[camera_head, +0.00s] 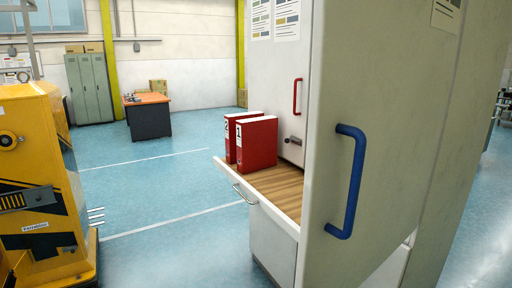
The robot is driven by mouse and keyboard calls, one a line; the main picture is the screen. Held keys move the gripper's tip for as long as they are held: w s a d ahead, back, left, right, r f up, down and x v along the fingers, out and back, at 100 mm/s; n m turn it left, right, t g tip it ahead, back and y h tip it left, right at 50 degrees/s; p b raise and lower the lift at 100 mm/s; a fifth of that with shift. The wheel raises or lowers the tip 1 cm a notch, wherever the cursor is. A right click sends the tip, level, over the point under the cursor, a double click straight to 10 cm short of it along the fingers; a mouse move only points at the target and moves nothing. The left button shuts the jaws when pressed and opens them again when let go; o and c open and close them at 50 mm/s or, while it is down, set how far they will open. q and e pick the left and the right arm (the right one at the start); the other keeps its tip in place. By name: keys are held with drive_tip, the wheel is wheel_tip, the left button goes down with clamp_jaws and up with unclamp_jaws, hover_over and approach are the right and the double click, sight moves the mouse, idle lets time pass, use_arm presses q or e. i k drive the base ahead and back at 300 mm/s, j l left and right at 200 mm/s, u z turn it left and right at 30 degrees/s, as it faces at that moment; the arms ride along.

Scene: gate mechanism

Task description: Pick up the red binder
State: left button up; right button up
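Two red binders stand upright side by side on a wooden-topped pull-out shelf (276,188) of a white cabinet. The front one, labelled 1 (258,145), partly hides the one behind it, labelled 2 (230,130). Their white label strips face left. Neither of my grippers shows in the head view.
A white cabinet panel with a blue handle (347,182) fills the right foreground. A smaller red handle (297,96) is on the cabinet face behind the shelf. A yellow machine (40,170) stands at the left. The blue floor between is clear; a desk (149,118) stands far back.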

sight(257, 138)
drive_tip(key=i+j+z, duration=0.1)
drive_tip(key=z, duration=0.35)
drive_tip(key=j+z, duration=0.3)
drive_tip(key=z, duration=0.15)
drive_tip(key=j+z, duration=0.25)
drive_tip(key=z, duration=0.25)
drive_tip(key=i+j+z, duration=0.1)
drive_tip(key=j+z, duration=0.2)
drive_tip(key=j, duration=0.45)
drive_tip(key=j+z, duration=0.3)
drive_tip(key=j, duration=0.45)
drive_tip(key=j+u, duration=0.15)
drive_tip(key=j, duration=1.65)
drive_tip(key=i+j+u, duration=0.35)
drive_tip(key=u, duration=0.15)
drive_tip(key=i+j+u, duration=0.15)
drive_tip(key=i+u, duration=0.35)
drive_tip(key=k, duration=0.15)
